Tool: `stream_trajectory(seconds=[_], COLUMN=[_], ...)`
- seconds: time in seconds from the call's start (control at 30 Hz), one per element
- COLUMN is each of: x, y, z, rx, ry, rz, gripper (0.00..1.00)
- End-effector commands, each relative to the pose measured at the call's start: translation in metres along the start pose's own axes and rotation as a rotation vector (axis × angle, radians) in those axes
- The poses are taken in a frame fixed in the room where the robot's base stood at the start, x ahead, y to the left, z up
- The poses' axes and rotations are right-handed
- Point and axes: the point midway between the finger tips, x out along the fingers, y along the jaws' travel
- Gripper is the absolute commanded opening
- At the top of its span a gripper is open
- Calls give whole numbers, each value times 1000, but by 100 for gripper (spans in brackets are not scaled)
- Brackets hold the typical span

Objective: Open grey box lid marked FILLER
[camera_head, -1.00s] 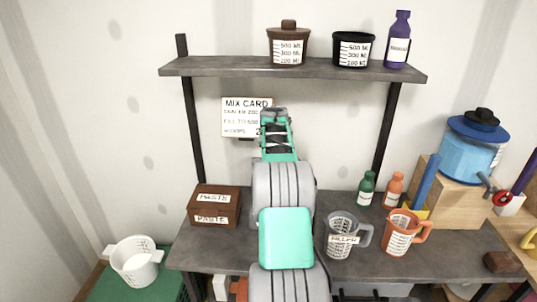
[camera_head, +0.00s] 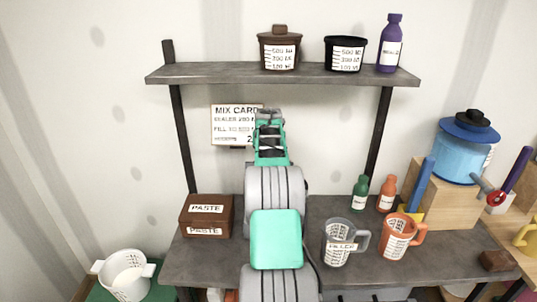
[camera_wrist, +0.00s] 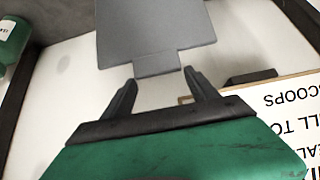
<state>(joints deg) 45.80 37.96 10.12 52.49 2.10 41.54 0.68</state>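No grey box marked FILLER can be made out in the head view; my arm covers the middle of the bench. In the wrist view a flat grey panel with a narrow tab (camera_wrist: 155,40) lies beyond my fingertips, its tab edge toward them. It may be the lid, but no marking shows on it. My gripper (camera_wrist: 162,92) has its two fingers spread with nothing between them. In the head view my gripper (camera_head: 269,117) is raised in front of the wall, beside the mix card (camera_head: 229,124). A clear grey jug (camera_head: 338,243) labelled FILLER stands to the right.
A brown PASTE box (camera_head: 207,216) stands on the bench left of my arm. An orange jug (camera_head: 398,237), green bottle (camera_head: 360,193) and orange bottle (camera_head: 387,195) stand right. A shelf (camera_head: 290,73) with containers crosses above. A white bucket (camera_head: 127,275) is at lower left.

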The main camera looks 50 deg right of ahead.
Motion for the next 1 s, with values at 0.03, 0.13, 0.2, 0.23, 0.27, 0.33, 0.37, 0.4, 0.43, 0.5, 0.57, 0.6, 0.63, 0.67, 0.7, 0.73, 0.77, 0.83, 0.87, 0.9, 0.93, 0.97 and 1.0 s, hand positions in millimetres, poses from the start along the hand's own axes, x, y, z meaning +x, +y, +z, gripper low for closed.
stream_trajectory(seconds=[0.03, 0.13, 0.2, 0.23, 0.27, 0.33, 0.37, 0.4, 0.43, 0.5, 0.57, 0.6, 0.63, 0.67, 0.7, 0.73, 0.77, 0.83, 0.87, 0.9, 0.93, 0.97, 1.0], x=[1, 2, 3, 3, 3, 3, 3, 3, 3, -2, -10, -18, -24, -30, -39, -45, -51, -62, -66, -70, -72, -74, -75], y=[0, 0, 0, 0, 0, 0, 0, -1, -1, -1, -1, -1, -1, -1, -1, -1, -1, -1, -1, -1, -1, -1, -1], z=[2, 3, 4, 4, 5, 5, 5, 6, 6, 6, 5, 5, 6, 5, 5, 6, 5, 5, 5, 5, 5, 5, 4], rx=[0, 0, 0, 0, 0, 0, 0, 0, 0, 0, 0, 0, 0, 0, 0, 0, 0, 0, 0, 0, 0, 0, 0], ry=[-3, -7, -9, -10, -11, -12, -12, -13, -13, -12, -9, -8, -8, -8, -7, -8, -8, -9, -10, -10, -11, -11, -12], rz=[0, 0, 0, 1, 1, 0, 1, 0, 0, 0, 0, 0, 0, 0, 0, 0, 0, 0, 0, 0, 0, 0, 0], gripper=[73, 81, 85, 85, 85, 85, 85, 85, 85, 85, 85, 85, 85, 85, 85, 85, 85, 85, 85, 85, 85, 85, 85])
